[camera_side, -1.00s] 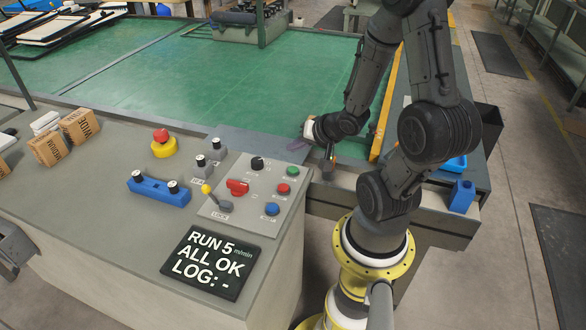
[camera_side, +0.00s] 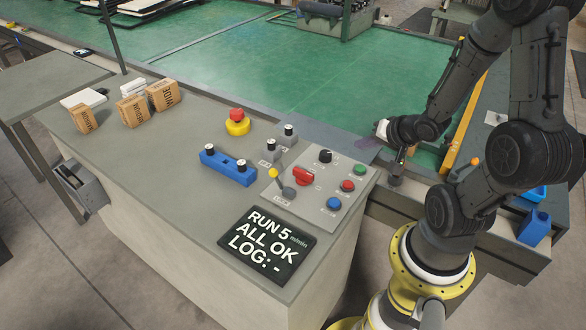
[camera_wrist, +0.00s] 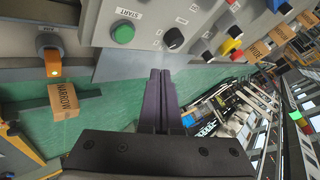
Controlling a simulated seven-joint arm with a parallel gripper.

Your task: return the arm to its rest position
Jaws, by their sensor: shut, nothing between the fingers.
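My gripper (camera_side: 370,143) hangs over the dark plate at the near edge of the green belt, just beyond the control panel (camera_side: 318,215). Its purple fingers are pressed together and hold nothing. In the wrist view the closed fingers (camera_wrist: 160,76) point toward the panel, with the green START button (camera_wrist: 122,33) ahead and to the left. The fingers look clear of the controls. My arm is bent, with the forearm reaching down and left from the raised elbow. The display (camera_side: 267,247) reads RUN 5 m/min, ALL OK, LOG: -.
The panel carries a yellow-tipped lever (camera_side: 273,173), a red switch (camera_side: 303,176) and several buttons. Cardboard blocks (camera_side: 162,95) sit farther left. A NARROW block (camera_wrist: 63,101) shows in the wrist view. The green belt (camera_side: 250,70) is largely clear.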

